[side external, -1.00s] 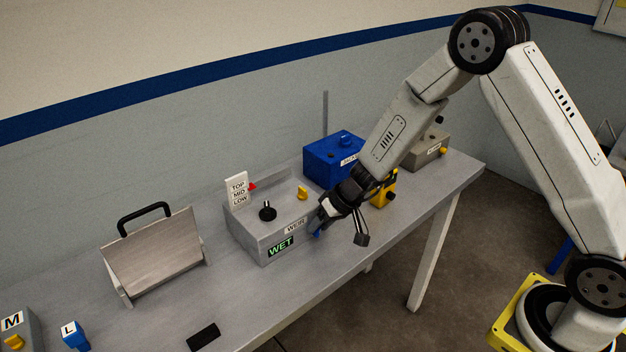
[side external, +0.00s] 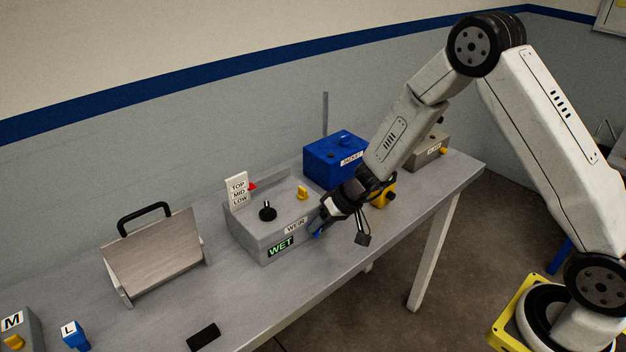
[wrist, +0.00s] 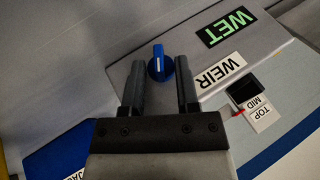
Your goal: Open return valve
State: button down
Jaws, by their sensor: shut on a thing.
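The blue knob (wrist: 159,66) with a white line sits on the grey front of the WEIR box (wrist: 105,72), between my gripper's two dark fingers in the wrist view. My gripper (wrist: 160,68) is shut on this knob. In the side external view my gripper (side external: 321,228) is at the right end of the WEIR box (side external: 258,240), with a little blue showing at its tips; most of the knob is hidden there. The box's green WET display (side external: 280,246) is lit.
On the box are a black knob (side external: 267,211), a yellow knob (side external: 302,192) and a TOP/MID/LOW plate (side external: 238,189) with a red pointer. A blue JACKET box (side external: 330,158) and a yellow device (side external: 384,193) stand close behind my wrist. A handled plate (side external: 153,255) stands left.

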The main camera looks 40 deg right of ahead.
dwell(0.3)
jog(key=c, duration=0.7)
grip_release()
jog(key=shift+s+d+r, duration=0.1)
jog(key=v, duration=0.7)
jog(key=shift+d+r, duration=0.15)
jog(key=shift+d, duration=0.05)
jog(key=shift+s, duration=0.1)
